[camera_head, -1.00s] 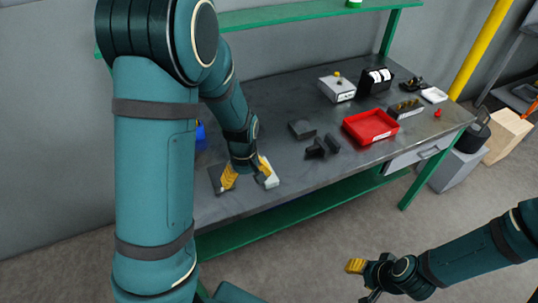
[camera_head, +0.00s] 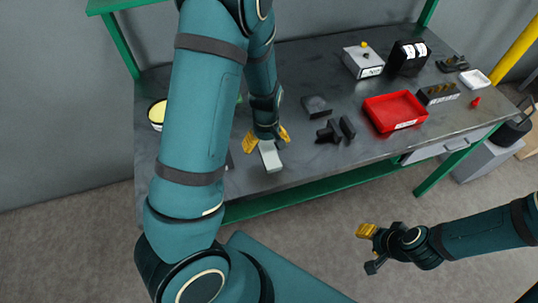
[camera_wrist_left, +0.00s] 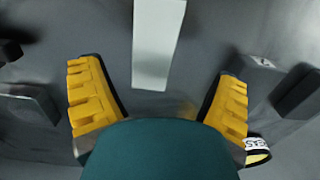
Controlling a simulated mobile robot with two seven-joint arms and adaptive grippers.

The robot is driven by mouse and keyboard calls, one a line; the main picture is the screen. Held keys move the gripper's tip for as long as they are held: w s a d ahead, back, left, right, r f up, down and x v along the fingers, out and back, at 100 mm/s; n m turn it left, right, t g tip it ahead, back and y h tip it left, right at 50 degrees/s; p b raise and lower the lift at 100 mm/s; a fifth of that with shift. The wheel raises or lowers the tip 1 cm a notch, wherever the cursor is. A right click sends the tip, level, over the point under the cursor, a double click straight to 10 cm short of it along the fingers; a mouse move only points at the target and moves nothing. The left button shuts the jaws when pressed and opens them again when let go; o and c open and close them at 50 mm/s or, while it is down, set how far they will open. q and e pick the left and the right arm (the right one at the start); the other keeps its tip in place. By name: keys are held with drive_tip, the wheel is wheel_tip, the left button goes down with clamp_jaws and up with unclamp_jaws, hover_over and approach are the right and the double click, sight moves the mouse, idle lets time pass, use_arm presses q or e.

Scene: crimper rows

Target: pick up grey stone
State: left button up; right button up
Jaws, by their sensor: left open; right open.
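A light grey bar-shaped block (camera_head: 270,156), which looks like the grey stone, lies flat near the front edge of the workbench. My left gripper (camera_head: 267,141) is open above it, with yellow fingers spread. In the left wrist view the grey stone (camera_wrist_left: 157,45) lies lengthwise ahead, its near end in the gap between the open fingers (camera_wrist_left: 160,90), touching neither as far as I can see. My right gripper (camera_head: 369,250) is open and empty, out over the floor in front of the bench.
On the bench (camera_head: 315,150), right of the stone, are a dark grey block (camera_head: 316,105), black parts (camera_head: 330,132) and a red tray (camera_head: 395,110). Behind stand a grey box (camera_head: 362,62) and a black box (camera_head: 408,57). A round yellow-topped container (camera_head: 157,112) is at left.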

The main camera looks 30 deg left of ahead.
sight(269, 152)
use_arm(q)
drive_tip(key=shift+w+d+f+b, duration=0.1)
drive_tip(key=shift+w+f+b, duration=0.1)
drive_tip(key=shift+f, duration=1.25)
drive_tip(key=shift+w+d+f+b, duration=0.1)
drive_tip(key=shift+w+f+b, duration=0.1)
drive_tip(key=shift+f, duration=1.25)
drive_tip(key=c, duration=1.4)
